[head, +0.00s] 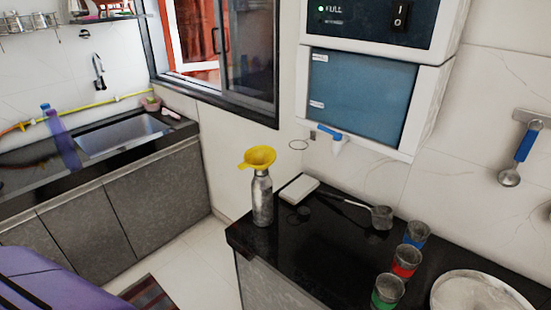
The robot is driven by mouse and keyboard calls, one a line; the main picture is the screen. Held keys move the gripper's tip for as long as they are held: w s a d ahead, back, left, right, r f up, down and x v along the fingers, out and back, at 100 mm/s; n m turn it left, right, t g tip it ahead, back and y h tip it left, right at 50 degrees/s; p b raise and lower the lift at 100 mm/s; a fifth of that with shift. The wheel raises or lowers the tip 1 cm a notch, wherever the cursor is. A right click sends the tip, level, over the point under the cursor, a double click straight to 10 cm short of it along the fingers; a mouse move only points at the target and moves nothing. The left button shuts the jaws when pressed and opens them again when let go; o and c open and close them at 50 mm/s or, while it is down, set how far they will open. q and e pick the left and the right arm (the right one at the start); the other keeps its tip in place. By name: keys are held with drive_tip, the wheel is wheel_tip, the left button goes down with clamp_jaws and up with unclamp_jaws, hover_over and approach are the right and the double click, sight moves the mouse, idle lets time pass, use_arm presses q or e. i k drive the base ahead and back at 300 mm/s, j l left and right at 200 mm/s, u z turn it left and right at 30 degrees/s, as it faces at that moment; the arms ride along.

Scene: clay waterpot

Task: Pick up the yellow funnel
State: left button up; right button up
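The yellow funnel (259,158) sits upright in the mouth of a grey metal bottle (262,200). The bottle stands on the black countertop (330,262), close to its left corner. The funnel's wide rim faces up, with a small tab on its left side. Its spout is hidden inside the bottle neck. Neither of my grippers shows in the head view.
A white block (299,188) and a metal ladle (380,216) lie right of the bottle. Cups with blue (416,234), red (405,262) and green (386,291) bands stand further right, near a pale round dish (480,292). A wall-mounted dispenser (365,95) hangs above the counter.

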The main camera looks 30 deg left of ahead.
sight(260, 157)
drive_tip(key=i+j+z, duration=0.1)
drive_tip(key=j+z, duration=0.25)
drive_tip(key=j, duration=0.55)
drive_tip(key=j+z, duration=0.3)
drive_tip(key=j, duration=0.65)
drive_tip(key=k+j+z, duration=0.1)
drive_tip(key=j+z, duration=0.25)
drive_tip(key=j, duration=0.55)
